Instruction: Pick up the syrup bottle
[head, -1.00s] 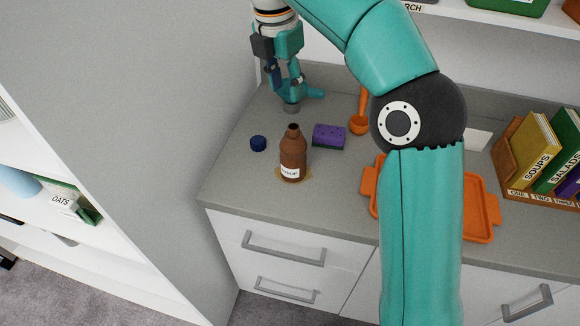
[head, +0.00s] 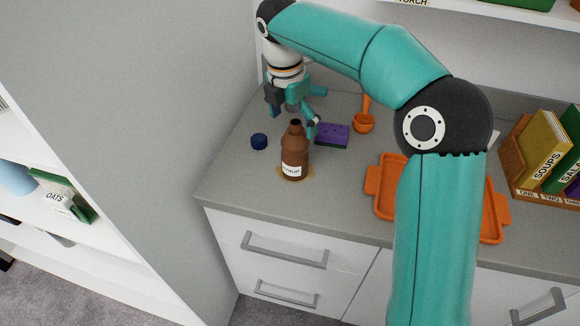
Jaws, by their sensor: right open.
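The syrup bottle (head: 294,155) is brown with a white label and stands upright and uncapped on the grey counter, in a small amber puddle (head: 308,172). A blue cap (head: 259,142) lies to its left. My right gripper (head: 298,128) is open, just behind the bottle at neck height in the picture. One finger shows right of the bottle's neck; the bottle hides part of the gripper. I cannot tell whether it touches the bottle. My left gripper is not in view.
A purple sponge (head: 333,134) lies close to the right of the bottle, with an orange ladle (head: 364,122) behind it. An orange tray (head: 385,206) is partly hidden by my right arm. A book rack (head: 515,150) stands far right. A grey wall panel (head: 170,130) rises at left.

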